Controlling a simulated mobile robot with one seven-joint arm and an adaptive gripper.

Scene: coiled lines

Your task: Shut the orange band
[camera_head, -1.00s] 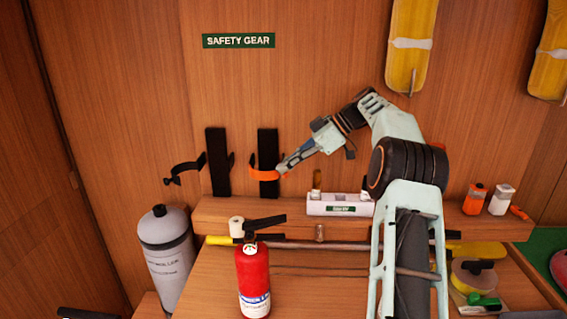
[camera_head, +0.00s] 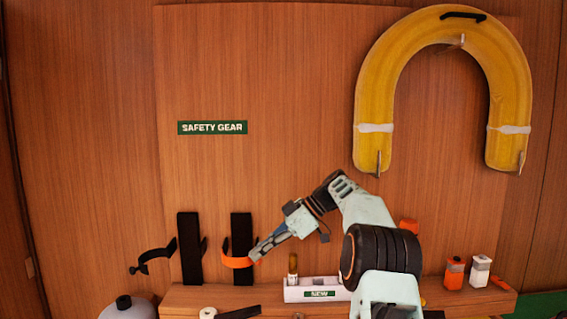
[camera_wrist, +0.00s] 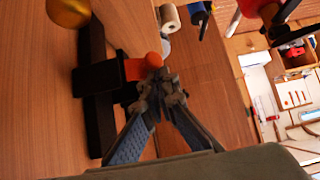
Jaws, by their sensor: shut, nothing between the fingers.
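The orange band (camera_head: 237,262) curves out from the front of the right-hand black upright bracket (camera_head: 242,232) on the wood wall. In the wrist view the band (camera_wrist: 135,69) runs from the black bracket and ends in a rounded orange tip. My gripper (camera_head: 255,257) is at the band's right end, its fingertips drawn together with nothing held. In the wrist view the fingertips (camera_wrist: 158,88) overlap the band's tip or sit right against it; I cannot tell if they touch. The band's far side and its fastening point are hidden.
A second black bracket (camera_head: 190,248) with a black strap (camera_head: 152,256) sticking out stands to the left. A white labelled box (camera_head: 316,290) is on the ledge to the right, with a bottle behind it. A yellow horseshoe buoy (camera_head: 372,85) hangs above.

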